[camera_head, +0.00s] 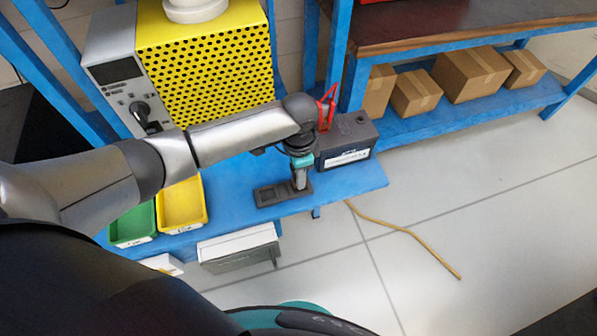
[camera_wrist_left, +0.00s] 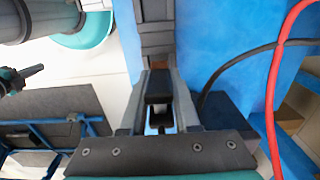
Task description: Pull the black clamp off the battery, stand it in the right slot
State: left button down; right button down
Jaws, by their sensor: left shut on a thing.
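My left gripper (camera_head: 300,184) points down over the dark slotted holder (camera_head: 266,197) on the blue bench. In the left wrist view my left gripper (camera_wrist_left: 158,118) is shut on the black clamp (camera_wrist_left: 158,86), with a finger on each side. The holder (camera_wrist_left: 155,22) lies just beyond the clamp there. Whether the clamp's lower end is inside the right slot or above it is hidden. The dark battery (camera_head: 345,142) stands to the right, with a red clamp (camera_head: 327,107) upright on it. What seems to be my right gripper (camera_wrist_left: 22,78) is small at the wrist view's left edge.
A black cable (camera_wrist_left: 245,58) and a red cable (camera_wrist_left: 272,100) run beside my left gripper. A yellow perforated machine (camera_head: 205,60) stands behind my arm. Green (camera_head: 134,226) and yellow (camera_head: 182,205) bins sit left. Bare bench (camera_head: 345,185) shows right of the holder.

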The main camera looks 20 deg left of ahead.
pick_arm(q)
jog(key=shift+f+b, duration=0.6)
jog(key=shift+f, duration=0.45)
dwell(0.5)
jog(key=c, duration=0.6)
grip_release()
jog(key=shift+o, duration=0.2)
notch_tip(320, 180, up, 15)
jog(key=p, duration=0.3)
jog(key=shift+r+p, duration=0.15)
jog(key=shift+p, duration=0.15)
